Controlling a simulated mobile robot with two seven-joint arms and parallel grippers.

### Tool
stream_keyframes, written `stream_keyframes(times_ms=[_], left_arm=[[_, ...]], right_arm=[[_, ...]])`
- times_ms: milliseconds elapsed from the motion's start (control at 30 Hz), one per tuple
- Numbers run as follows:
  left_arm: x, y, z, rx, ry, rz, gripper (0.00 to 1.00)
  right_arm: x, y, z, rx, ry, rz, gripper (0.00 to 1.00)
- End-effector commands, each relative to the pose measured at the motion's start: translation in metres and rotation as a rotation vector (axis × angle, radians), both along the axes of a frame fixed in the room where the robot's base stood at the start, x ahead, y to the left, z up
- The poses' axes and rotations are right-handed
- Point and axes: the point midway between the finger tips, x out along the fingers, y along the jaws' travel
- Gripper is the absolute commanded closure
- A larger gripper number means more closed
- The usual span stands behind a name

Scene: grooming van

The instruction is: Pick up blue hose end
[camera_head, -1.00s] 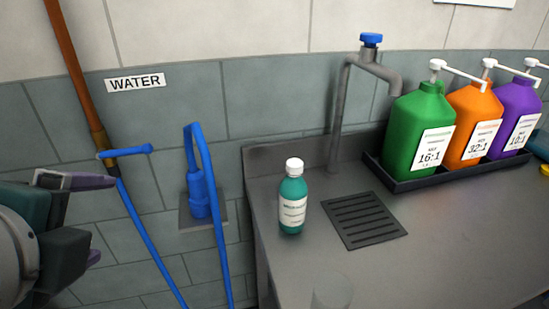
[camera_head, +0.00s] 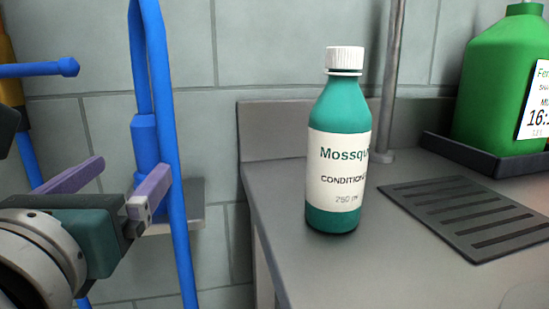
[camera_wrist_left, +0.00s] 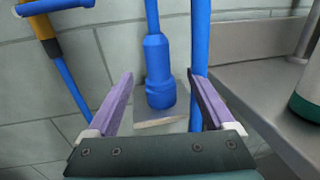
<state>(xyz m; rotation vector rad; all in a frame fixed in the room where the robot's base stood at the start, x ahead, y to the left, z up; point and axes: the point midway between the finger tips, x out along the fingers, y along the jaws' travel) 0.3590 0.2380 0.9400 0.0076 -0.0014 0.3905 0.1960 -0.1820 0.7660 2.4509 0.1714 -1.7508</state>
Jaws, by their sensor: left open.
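The blue hose end (camera_head: 146,150) is a thick blue connector standing upright on a small grey wall bracket (camera_head: 190,212), with the hose looping up from it and back down. My left gripper (camera_head: 122,180) is open in front of it, fingers pointing towards the wall. In the left wrist view the hose end (camera_wrist_left: 158,72) stands ahead, between the two purple fingers (camera_wrist_left: 160,95) and apart from both. The hanging run of hose (camera_wrist_left: 199,60) passes close by the right finger there. My right gripper is not in view.
A teal conditioner bottle (camera_head: 340,150) stands on the grey counter (camera_head: 300,265) to the right, near its left edge. A blue-handled valve (camera_head: 40,69) is on the wall at left. A drain grate (camera_head: 470,215) and green jug (camera_head: 500,85) are farther right.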

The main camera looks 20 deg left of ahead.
Motion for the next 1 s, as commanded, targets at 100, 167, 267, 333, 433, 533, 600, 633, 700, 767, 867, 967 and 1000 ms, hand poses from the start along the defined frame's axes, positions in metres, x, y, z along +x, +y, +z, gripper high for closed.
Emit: stream_keyframes(times_ms=[100, 167, 267, 333, 433, 533, 600, 633, 700, 767, 867, 967, 1000], left_arm=[[0.018, 0.009, 0.002, 0.002, -0.006, 0.003, 0.13], [0.026, 0.012, 0.001, 0.002, -0.005, 0.002, 0.13], [0.035, 0.015, 0.001, 0.000, -0.003, 0.003, 0.13], [0.040, 0.018, 0.001, 0.000, -0.002, 0.003, 0.13], [0.052, 0.025, 0.000, 0.000, -0.004, 0.003, 0.13], [0.067, 0.033, 0.000, -0.001, -0.005, 0.004, 0.13], [0.076, 0.035, 0.000, -0.002, -0.003, 0.002, 0.13], [0.078, 0.036, 0.000, -0.002, -0.003, 0.001, 0.13], [0.082, 0.038, 0.000, -0.003, 0.000, 0.001, 0.13], [0.083, 0.039, 0.001, -0.003, 0.000, 0.001, 0.13], [0.083, 0.038, 0.001, -0.003, 0.000, 0.000, 0.13], [0.083, 0.038, 0.001, -0.003, 0.000, 0.000, 0.18], [0.083, 0.038, 0.001, -0.003, 0.000, 0.000, 0.22]], right_arm=[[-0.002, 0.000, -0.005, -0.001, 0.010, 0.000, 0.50], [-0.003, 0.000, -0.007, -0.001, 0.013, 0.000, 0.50], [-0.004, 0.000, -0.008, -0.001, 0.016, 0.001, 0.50], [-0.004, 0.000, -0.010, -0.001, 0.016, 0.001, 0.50], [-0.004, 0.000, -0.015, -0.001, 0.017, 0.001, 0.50], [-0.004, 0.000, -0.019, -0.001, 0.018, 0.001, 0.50], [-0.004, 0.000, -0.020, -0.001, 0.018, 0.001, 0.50], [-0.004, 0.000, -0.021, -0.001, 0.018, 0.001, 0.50], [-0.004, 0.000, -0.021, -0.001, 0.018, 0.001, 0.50], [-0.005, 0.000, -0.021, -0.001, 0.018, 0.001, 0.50], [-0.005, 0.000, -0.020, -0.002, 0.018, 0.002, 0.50], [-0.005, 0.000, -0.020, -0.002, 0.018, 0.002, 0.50], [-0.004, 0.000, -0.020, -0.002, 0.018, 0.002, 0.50]])
